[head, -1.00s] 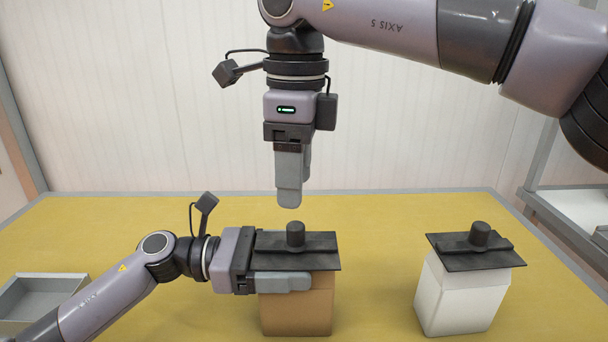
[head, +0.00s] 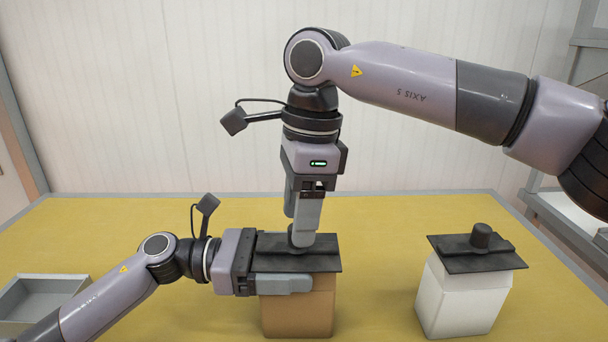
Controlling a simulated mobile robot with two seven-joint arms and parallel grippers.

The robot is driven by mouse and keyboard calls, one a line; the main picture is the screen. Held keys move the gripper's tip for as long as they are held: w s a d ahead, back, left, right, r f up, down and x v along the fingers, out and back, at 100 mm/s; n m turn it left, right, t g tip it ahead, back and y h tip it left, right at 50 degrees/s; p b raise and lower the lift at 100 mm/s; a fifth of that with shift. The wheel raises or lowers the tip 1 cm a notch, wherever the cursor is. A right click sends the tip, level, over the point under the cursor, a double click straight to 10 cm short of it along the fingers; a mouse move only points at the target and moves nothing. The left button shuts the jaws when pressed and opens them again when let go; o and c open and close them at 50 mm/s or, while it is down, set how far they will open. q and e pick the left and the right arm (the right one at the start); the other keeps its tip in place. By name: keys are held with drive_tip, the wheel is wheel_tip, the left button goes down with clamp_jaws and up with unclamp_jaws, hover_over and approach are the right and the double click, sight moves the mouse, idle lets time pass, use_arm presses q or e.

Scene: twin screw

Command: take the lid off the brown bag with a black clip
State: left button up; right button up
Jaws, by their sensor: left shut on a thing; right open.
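The brown bag (head: 297,314) stands upright on the table, left of the middle. Its black clip lid (head: 322,262) lies flat across the top. My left gripper (head: 290,284) is shut on the brown bag just under the lid, from the left side. My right gripper (head: 303,238) points down from above, open, with its fingertips at the lid's knob. The fingers hide most of the knob, and I cannot tell whether they touch it.
A white bag (head: 459,300) with a similar black knobbed lid (head: 470,262) stands to the right. A grey tray (head: 42,290) sits at the far left. The yellow table (head: 385,215) is clear between the bags and behind them.

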drive_tip(key=shift+a+f, duration=0.2)
drive_tip(key=shift+f, duration=1.3)
clamp_jaws()
drive_tip(key=shift+r, duration=0.15)
drive_tip(key=shift+r, duration=1)
drive_tip(key=shift+r, duration=2)
use_arm(q)
drive_tip(key=o, duration=1.4)
